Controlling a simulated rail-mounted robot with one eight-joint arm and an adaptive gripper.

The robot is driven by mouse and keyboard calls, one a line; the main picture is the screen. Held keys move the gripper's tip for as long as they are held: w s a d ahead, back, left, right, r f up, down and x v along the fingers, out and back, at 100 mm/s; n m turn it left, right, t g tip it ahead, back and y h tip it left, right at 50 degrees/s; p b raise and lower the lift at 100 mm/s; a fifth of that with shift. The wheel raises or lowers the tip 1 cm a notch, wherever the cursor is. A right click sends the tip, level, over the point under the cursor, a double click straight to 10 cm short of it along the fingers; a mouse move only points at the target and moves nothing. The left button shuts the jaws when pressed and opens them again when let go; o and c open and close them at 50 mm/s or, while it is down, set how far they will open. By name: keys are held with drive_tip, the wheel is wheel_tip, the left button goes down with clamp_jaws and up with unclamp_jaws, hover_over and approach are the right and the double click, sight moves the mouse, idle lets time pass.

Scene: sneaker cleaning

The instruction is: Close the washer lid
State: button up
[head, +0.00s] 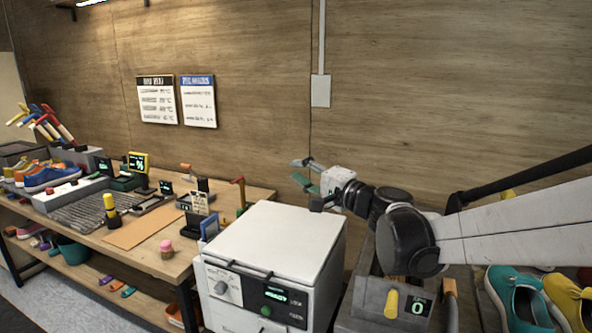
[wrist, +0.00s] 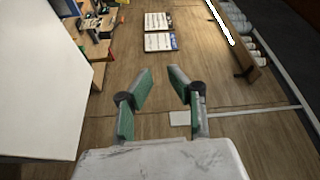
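The washer is a white box (head: 258,288) at the bottom middle of the head view, with a knob and a lit green display on its front. Its white lid (head: 278,238) looks flat across the top; I cannot tell whether it is fully seated. My gripper (head: 299,173) is behind and above the washer's far right corner, pointing left along the wall. It is open and empty, with a clear gap between its green-padded fingers (wrist: 160,76) in the wrist view. A large white panel (wrist: 40,80), apparently the washer's, fills the left of the wrist view, apart from the fingers.
A grey unit (head: 370,300) with a display reading 0 stands right of the washer, beside teal and yellow shoes (head: 520,300). A wooden workbench (head: 190,262) with tools and sneakers is at the left. The wooden wall (head: 420,90) is close behind my gripper.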

drive_tip(key=shift+v, duration=1.55)
drive_tip(key=shift+s, duration=0.1)
drive_tip(key=s+d+f+n+g+h, duration=0.2)
drive_tip(key=s+d+f+h, duration=0.2)
drive_tip(key=s, duration=0.6)
drive_tip(key=s+d+f+n+g+h, duration=0.2)
drive_tip(key=s+d+f+n+h, duration=0.1)
drive_tip(key=s+d+f, duration=0.4)
drive_tip(key=s+d+f+n+g+h, duration=0.2)
drive_tip(key=s+d+f+h, duration=0.4)
drive_tip(key=s, duration=0.7)
drive_tip(key=shift+n+g, duration=0.3)
drive_tip(key=shift+s+f, duration=0.1)
drive_tip(key=shift+f, duration=0.05)
